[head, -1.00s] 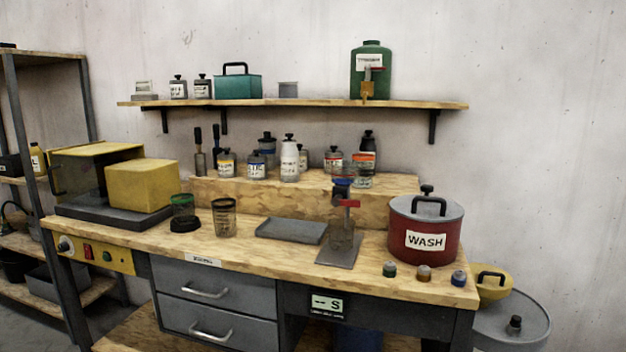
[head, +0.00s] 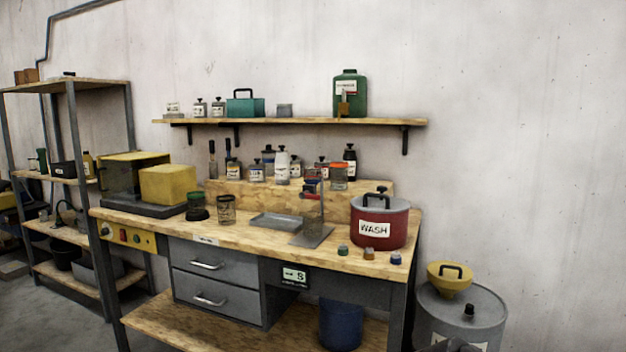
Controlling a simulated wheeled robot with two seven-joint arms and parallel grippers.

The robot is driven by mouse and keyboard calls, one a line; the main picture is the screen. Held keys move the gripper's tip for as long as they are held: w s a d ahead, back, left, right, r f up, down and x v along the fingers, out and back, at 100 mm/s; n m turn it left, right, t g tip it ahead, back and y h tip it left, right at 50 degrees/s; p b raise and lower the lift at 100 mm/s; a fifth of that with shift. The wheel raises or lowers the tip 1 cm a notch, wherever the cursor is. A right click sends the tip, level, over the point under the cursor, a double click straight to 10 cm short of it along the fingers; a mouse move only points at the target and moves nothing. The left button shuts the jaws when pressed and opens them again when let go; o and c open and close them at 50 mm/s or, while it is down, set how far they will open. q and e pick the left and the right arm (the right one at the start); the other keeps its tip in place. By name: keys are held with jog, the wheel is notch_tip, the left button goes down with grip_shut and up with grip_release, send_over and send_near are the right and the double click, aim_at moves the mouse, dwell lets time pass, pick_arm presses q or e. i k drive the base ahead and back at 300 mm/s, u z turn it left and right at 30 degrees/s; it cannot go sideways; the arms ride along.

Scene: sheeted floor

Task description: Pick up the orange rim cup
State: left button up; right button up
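The orange rim cup (head: 339,180) is a clear cup with an orange band at its top. It stands upright on the raised wooden step (head: 375,187) at the back of the workbench, near the step's right part. A dark bottle (head: 350,160) stands close behind it on the right. A stand with a red clamp (head: 313,195) is in front of it to the left.
A green-rimmed cup (head: 196,205), a dark-rimmed cup (head: 226,210) and a grey tray (head: 275,221) stand further left. A drum (head: 460,315) with a yellow funnel is at the bench's right.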

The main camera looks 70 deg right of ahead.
aim_at(338, 170)
jog(key=z, duration=0.2)
jog(key=i, duration=1.6)
jog(key=z, duration=0.65)
